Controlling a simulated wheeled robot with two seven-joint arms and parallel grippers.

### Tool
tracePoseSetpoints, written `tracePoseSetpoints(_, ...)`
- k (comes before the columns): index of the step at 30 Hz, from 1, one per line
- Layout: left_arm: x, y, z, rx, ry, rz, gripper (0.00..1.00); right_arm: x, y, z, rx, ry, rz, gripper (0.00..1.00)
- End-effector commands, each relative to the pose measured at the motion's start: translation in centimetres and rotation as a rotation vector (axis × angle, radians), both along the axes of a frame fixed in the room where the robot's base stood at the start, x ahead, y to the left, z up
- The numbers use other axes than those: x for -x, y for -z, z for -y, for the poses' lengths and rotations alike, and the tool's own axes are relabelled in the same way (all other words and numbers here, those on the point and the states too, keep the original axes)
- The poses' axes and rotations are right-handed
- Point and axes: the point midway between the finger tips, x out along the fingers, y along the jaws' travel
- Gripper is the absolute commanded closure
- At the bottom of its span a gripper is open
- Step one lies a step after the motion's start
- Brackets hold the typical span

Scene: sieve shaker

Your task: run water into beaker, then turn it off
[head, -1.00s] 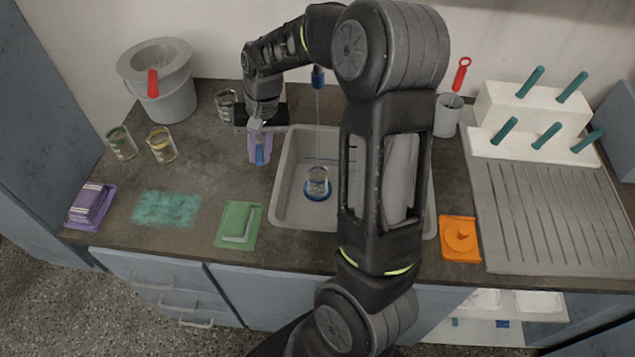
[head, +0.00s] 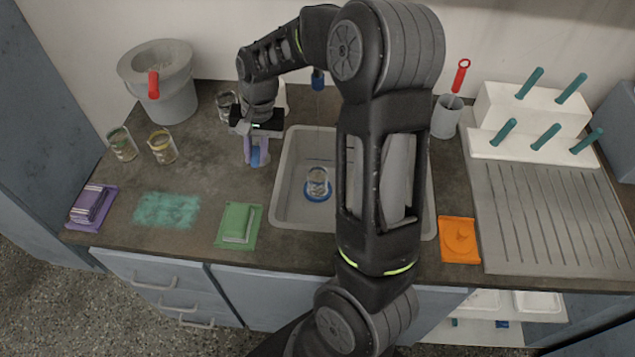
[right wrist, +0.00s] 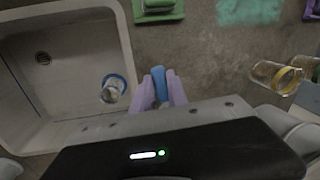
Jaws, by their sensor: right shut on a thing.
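A clear beaker (head: 317,179) stands upright on a blue ring (head: 318,194) in the sink basin (head: 285,205). It also shows in the right wrist view (right wrist: 111,91). The blue-tipped spout (head: 318,79) is above the basin, and I see no stream below it. My right gripper (head: 257,158), with purple fingers, is left of the basin and shut on a blue tap lever (right wrist: 159,82). The lever's base is hidden behind the gripper. How full the beaker is cannot be told. My left gripper is not in view.
Two glass beakers (head: 122,145) (head: 162,147) and a grey bucket (head: 165,85) stand on the left. A drainboard (head: 550,220) is on the right. My right arm covers part of the basin.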

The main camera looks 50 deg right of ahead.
Motion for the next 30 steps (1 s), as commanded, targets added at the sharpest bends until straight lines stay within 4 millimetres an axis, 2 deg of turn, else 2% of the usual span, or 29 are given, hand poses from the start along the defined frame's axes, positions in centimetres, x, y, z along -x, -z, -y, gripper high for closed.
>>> tracePoseSetpoints(9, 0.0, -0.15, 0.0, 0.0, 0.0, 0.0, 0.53, -0.2, -0.13, -0.06, 0.001, 0.027, 0.003, 1.0)
tracePoseSetpoints(17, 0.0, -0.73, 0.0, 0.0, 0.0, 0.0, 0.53, -0.95, -0.12, -0.69, 0.002, 0.173, 0.003, 1.0)
tracePoseSetpoints(30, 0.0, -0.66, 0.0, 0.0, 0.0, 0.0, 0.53, -1.02, -0.11, -0.73, 0.0, 0.173, 0.005, 1.0)
